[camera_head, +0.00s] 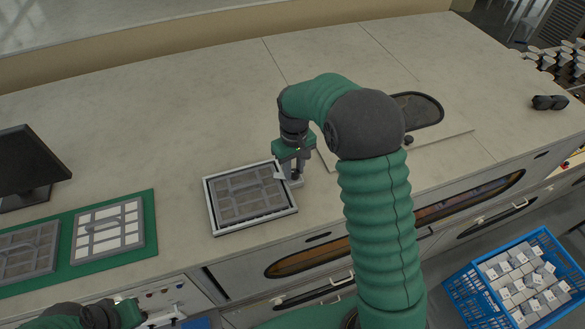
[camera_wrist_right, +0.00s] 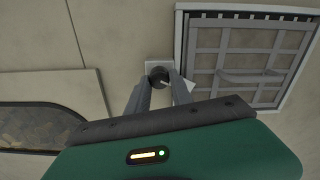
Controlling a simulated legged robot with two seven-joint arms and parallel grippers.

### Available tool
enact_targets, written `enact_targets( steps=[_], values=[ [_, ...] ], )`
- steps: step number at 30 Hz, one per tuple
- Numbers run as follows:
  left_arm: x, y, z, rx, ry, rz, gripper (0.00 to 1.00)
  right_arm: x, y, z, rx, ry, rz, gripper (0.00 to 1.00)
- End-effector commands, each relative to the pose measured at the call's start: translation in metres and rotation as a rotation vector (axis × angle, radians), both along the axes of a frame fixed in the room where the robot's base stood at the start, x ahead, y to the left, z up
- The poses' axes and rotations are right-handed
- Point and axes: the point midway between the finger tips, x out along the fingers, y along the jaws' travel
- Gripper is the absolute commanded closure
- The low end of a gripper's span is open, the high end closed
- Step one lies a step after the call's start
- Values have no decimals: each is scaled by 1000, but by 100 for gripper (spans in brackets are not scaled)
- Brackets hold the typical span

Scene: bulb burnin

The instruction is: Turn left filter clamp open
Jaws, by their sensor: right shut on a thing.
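The left filter clamp (camera_wrist_right: 158,75) has a dark round knob on a small pale base, just outside the filter frame. My right gripper (camera_wrist_right: 158,84) is shut on this knob, with one finger on each side. A pale tab (camera_wrist_right: 188,86) reaches from beside the knob toward the frame's edge. In the head view my right gripper (camera_head: 291,177) points down at the right edge of the white frame (camera_head: 216,222), and its fingers mostly hide the clamp. A grey grid filter (camera_head: 248,194) lies inside the frame. My left gripper (camera_head: 130,312) is low at the left, partly cut off, its jaws unclear.
A green mat (camera_head: 152,232) with two filters (camera_head: 108,230) lies left of the frame. A dark monitor (camera_head: 25,165) stands at the far left. A second dark knob (camera_head: 408,140) sits near an oval opening (camera_head: 420,108) at right. A blue crate (camera_head: 465,292) stands below the counter.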

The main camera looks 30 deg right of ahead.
Motion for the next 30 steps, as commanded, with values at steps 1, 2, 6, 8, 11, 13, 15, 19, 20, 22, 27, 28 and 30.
enact_targets(
  steps=[1,2,6,8,11,13,15,19,20,22,27,28,30],
  values=[
    [0,0,-1,0,0,0,100,-3,1,-3,1,11,-41,100],
    [0,0,-1,0,0,0,100,-3,1,-3,1,12,-70,100],
    [0,0,0,0,0,0,100,-4,1,-3,1,13,-202,100],
    [0,0,0,0,0,0,100,-4,1,-3,1,12,-259,100],
    [0,0,0,0,0,0,100,-4,1,-3,1,13,-355,100],
    [0,0,1,0,0,0,100,-4,1,-3,1,13,-420,100],
    [0,0,1,0,0,0,100,-4,1,-3,1,13,-487,100],
    [0,0,3,0,0,0,100,-4,2,-3,0,14,-611,100],
    [0,0,3,0,0,0,100,-4,2,-3,0,14,-639,100],
    [0,0,4,0,0,0,100,-4,1,-3,-1,15,-703,100],
    [0,0,6,0,0,0,100,-4,2,-3,-2,15,-850,100],
    [0,0,7,0,0,0,100,-4,2,-3,-2,15,-873,100],
    [0,0,8,0,0,0,100,-4,2,-3,-2,15,-923,100]
  ],
)
